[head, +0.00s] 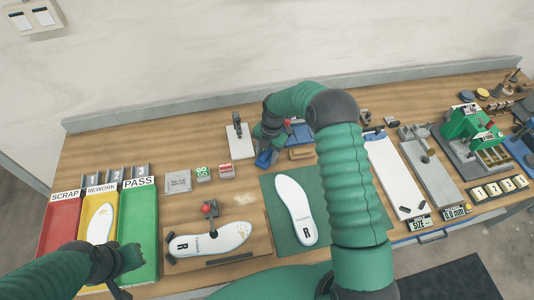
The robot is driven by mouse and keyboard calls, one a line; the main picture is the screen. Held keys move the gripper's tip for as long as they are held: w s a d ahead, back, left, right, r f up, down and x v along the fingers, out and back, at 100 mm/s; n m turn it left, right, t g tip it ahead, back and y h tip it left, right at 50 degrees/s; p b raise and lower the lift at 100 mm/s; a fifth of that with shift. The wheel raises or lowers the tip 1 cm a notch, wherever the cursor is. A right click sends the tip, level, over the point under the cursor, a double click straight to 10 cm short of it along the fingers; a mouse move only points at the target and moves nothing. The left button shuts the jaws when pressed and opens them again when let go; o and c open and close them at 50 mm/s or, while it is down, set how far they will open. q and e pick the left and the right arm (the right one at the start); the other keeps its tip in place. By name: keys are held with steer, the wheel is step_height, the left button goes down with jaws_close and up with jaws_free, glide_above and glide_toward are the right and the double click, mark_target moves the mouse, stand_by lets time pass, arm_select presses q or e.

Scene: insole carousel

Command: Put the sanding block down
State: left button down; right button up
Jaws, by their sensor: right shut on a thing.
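My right gripper (268,143) is at the back middle of the bench. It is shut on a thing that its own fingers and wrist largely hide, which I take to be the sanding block. A blue piece (265,158) shows just below the fingers; I cannot tell whether it is held or lies on the bench. A tan block (301,153) lies just to the right. My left gripper (132,262) is low over the front of the trays at the left, and its fingers are too unclear to judge.
Red (60,222), yellow and green (145,215) trays stand at the left. A white insole (212,241) lies on a wooden board, another (297,207) on a green mat (278,218). A grey-white plate with a clamp (240,145) stands left of my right gripper. Fixtures fill the right.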

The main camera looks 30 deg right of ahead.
steer(key=shift+f, duration=0.35)
steer(key=o, duration=1.1)
steer(key=shift+d, duration=0.15)
steer(key=o, duration=0.3)
steer(key=shift+d, duration=0.35)
steer(key=shift+o, duration=0.2)
steer(key=shift+a+r, duration=0.1)
steer(key=shift+a, duration=0.05)
steer(key=shift+a+r+p, duration=0.1)
steer(key=shift+r+p, duration=0.3)
steer(key=shift+r, duration=0.15)
step_height(320, 180, up, 12)
steer(key=d+f+b, duration=0.1)
steer(key=d+b, duration=0.1)
arm_select(q)
steer(key=shift+s+d+f, duration=0.1)
steer(key=shift+d+f, duration=0.2)
steer(key=shift+f, duration=0.5)
arm_select(e)
steer(key=s+a+m+t, duration=0.1)
steer(key=s+a+m, duration=0.4)
steer(key=s+m, duration=0.6)
steer(key=s+a+m+t+h, duration=0.1)
steer(key=s+a+m, duration=0.4)
steer(key=s+m, duration=0.6)
steer(key=shift+s+r+m, duration=0.25)
steer(key=shift+r+m, duration=0.05)
steer(key=shift+m, duration=0.8)
